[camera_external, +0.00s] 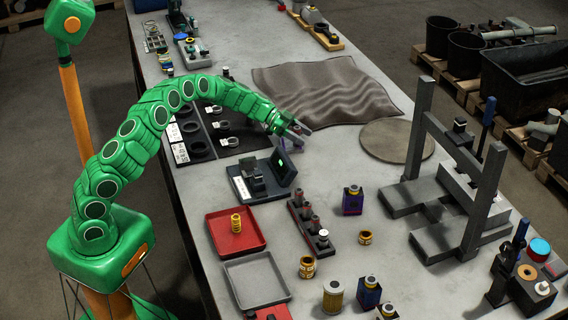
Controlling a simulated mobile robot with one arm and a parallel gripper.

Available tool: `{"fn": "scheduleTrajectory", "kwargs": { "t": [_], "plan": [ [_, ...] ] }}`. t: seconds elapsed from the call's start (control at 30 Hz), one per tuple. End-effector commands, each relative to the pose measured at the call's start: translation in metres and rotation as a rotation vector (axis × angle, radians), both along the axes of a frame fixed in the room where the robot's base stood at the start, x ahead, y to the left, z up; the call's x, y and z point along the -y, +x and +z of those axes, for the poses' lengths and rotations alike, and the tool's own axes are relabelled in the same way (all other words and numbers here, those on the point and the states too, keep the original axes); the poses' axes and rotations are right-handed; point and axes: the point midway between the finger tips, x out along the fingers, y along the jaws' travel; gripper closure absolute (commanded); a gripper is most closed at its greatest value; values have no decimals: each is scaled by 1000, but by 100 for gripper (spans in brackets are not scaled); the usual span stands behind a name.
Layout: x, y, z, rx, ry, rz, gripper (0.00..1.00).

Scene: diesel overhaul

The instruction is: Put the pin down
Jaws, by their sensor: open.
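My gripper (299,129) is open. No pin can be told apart with certainty among the small parts on the bench.
A red tray (224,241) holds a yellow spring (236,223); an empty grey tray (262,291) lies in front. The dark device (262,178) stands near the gripper. A grey cloth (325,88), a round mat (398,140) and a press frame (415,130) are to the right.

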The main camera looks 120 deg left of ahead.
Motion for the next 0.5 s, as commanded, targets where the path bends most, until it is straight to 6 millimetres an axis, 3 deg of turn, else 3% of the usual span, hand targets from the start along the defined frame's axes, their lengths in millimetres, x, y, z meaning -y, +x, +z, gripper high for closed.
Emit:
{"fn": "scheduleTrajectory", "kwargs": {
  "t": [0.17,0.5],
  "plan": [
    [0,-1,3,0,0,1,41],
    [0,-52,27,4,2,0,41]
  ]
}}
